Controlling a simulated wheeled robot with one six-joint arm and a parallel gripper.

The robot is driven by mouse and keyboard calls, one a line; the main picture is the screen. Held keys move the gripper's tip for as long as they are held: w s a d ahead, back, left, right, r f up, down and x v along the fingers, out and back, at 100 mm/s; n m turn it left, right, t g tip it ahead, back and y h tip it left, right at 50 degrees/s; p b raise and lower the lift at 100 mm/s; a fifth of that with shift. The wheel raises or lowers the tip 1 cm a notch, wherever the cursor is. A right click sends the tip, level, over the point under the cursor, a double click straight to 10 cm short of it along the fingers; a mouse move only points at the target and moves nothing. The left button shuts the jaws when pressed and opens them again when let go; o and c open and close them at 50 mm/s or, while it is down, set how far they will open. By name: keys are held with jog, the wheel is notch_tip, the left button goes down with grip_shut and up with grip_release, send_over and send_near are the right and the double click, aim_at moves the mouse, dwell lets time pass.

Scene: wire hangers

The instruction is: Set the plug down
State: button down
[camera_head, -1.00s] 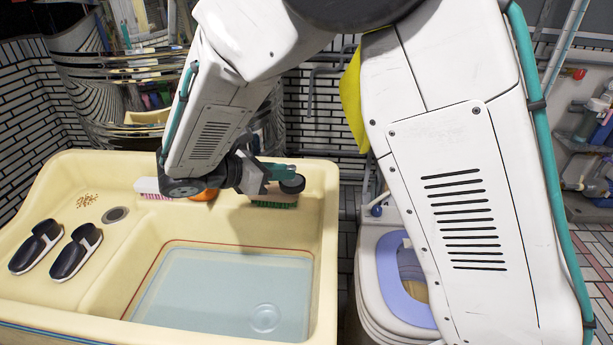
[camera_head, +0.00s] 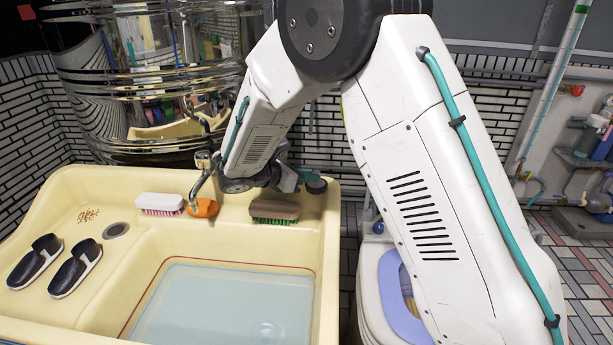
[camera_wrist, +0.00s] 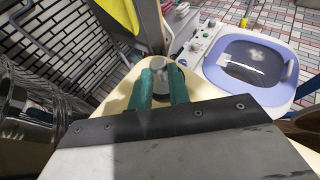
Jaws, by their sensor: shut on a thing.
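The plug is a small dark round piece (camera_head: 316,186) at the tip of my gripper (camera_head: 306,174). It is at the back right corner of the cream sink (camera_head: 328,215), just right of the brown brush. In the wrist view the plug (camera_wrist: 158,63) shows as a grey knob between the two teal fingers of my gripper (camera_wrist: 161,84), which are shut on it. The sink's cream rim lies below and around it. I cannot tell whether the plug touches the rim.
A brown brush with green bristles (camera_head: 275,209), an orange item (camera_head: 204,208) and a white brush (camera_head: 160,202) sit along the sink's back ledge. Slippers (camera_head: 75,268) lie on the left ledge. Water (camera_head: 220,300) fills the basin.

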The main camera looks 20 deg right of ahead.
jog(key=shift+f, duration=0.15)
jog(key=shift+f, duration=0.5)
jog(key=c, duration=1.3)
grip_release()
